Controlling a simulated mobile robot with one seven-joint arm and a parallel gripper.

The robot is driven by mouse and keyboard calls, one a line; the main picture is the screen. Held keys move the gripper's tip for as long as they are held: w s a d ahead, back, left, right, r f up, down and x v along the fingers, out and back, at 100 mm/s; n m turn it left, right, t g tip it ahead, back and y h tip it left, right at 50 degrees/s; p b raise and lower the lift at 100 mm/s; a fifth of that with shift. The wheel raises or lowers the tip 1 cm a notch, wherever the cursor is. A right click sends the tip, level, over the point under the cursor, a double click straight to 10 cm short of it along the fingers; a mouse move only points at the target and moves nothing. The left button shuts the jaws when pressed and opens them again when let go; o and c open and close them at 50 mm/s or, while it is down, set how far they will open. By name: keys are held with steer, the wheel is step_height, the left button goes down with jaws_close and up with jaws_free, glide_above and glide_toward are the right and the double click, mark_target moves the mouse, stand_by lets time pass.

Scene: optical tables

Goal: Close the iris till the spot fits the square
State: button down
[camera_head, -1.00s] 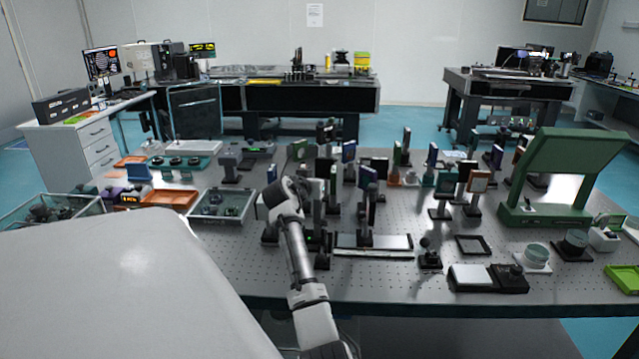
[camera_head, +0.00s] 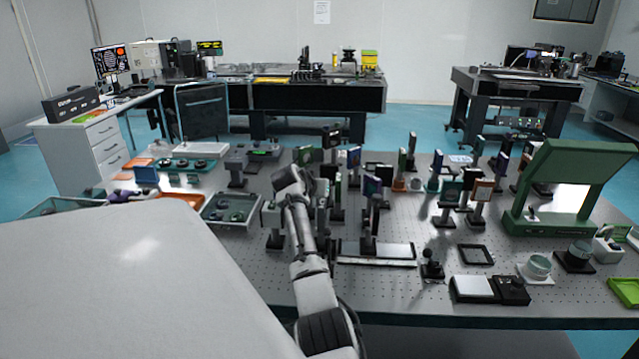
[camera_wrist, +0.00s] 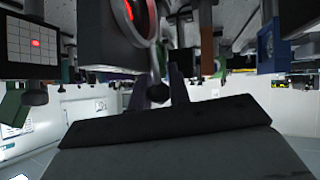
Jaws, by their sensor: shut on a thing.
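The wrist view is upside down. My gripper (camera_wrist: 158,84) shows there with its two dark fingers close about a small dark knob (camera_wrist: 157,93), which looks like the iris lever's end. A dark mount with a red-lit round opening, seemingly the iris (camera_wrist: 105,38), is just above it in the picture. At the left a pale gridded screen (camera_wrist: 20,42) bears a small red spot (camera_wrist: 36,43) within one grid square; the spot's exact fit is too small to judge. In the head view my arm hides the fingers and knob.
Several post-mounted optics (camera_head: 371,195) crowd the perforated table (camera_head: 400,285) around my arm. A flat rail (camera_head: 376,254) lies to its right, an open tray (camera_head: 232,208) to its left. A large green frame (camera_head: 565,185) stands at the right.

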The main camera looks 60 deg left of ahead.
steer(key=c, duration=1.3)
jaws_free()
steer(key=b+v, duration=0.5)
steer(key=v, duration=0.8)
steer(key=shift+s+d+r, duration=0.2)
steer(key=shift+s+r, duration=0.05)
steer(key=shift+w, duration=0.1)
